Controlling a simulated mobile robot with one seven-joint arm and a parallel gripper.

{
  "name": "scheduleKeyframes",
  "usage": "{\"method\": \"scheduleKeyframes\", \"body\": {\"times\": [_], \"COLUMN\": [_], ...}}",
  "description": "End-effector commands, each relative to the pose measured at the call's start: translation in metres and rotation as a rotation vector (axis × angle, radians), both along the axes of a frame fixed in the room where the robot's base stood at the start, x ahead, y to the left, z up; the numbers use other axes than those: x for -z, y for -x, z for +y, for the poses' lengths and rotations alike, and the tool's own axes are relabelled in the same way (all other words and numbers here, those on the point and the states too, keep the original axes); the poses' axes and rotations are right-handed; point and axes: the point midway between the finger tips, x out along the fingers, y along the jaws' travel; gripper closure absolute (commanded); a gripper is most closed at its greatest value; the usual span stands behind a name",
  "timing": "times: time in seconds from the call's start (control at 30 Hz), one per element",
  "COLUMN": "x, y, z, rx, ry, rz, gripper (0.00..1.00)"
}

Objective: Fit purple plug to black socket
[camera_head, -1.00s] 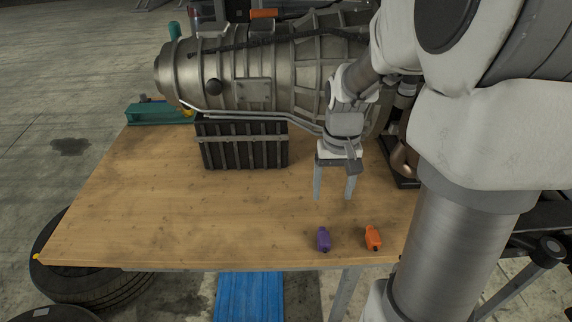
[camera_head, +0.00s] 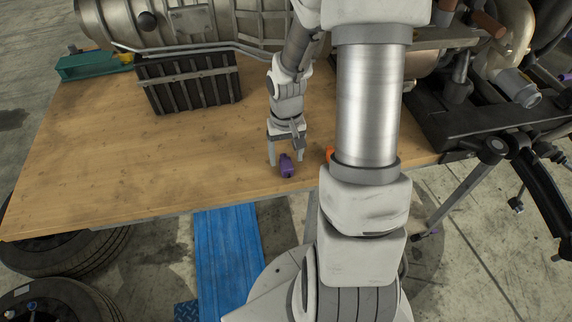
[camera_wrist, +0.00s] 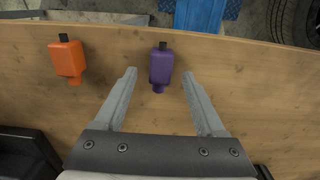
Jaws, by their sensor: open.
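The purple plug (camera_head: 287,167) lies on the wooden table near its front edge. In the wrist view the purple plug (camera_wrist: 160,66) sits between the tips of my fingers, with its dark end toward the table edge. My gripper (camera_head: 286,160) is open, its two fingers on either side of the plug; in the wrist view my gripper (camera_wrist: 160,72) shows a gap between each finger and the plug. I cannot tell whether the fingertips touch the table. I cannot make out a black socket for certain in either view.
An orange plug (camera_wrist: 68,59) lies beside the purple one, mostly hidden by my arm in the head view. A black ribbed crate (camera_head: 190,83) and the large metal engine (camera_head: 200,28) stand at the back. The table's left part (camera_head: 100,160) is clear.

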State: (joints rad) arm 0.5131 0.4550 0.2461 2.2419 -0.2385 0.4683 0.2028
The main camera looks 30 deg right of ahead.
Motion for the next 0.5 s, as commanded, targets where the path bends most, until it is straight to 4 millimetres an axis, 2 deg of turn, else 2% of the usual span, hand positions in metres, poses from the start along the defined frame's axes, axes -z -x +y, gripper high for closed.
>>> {"method": "scheduleKeyframes", "body": {"times": [0.1, 0.2, 0.5], "x": [0.018, 0.027, 0.03], "y": [0.001, 0.0, 0.0], "z": [0.001, 0.001, 0.001], "rx": [0.0, -0.002, 0.0], "ry": [-0.001, 0.0, 0.0], "rz": [0.003, 0.0, -0.001], "gripper": [0.28, 0.28, 0.28]}}
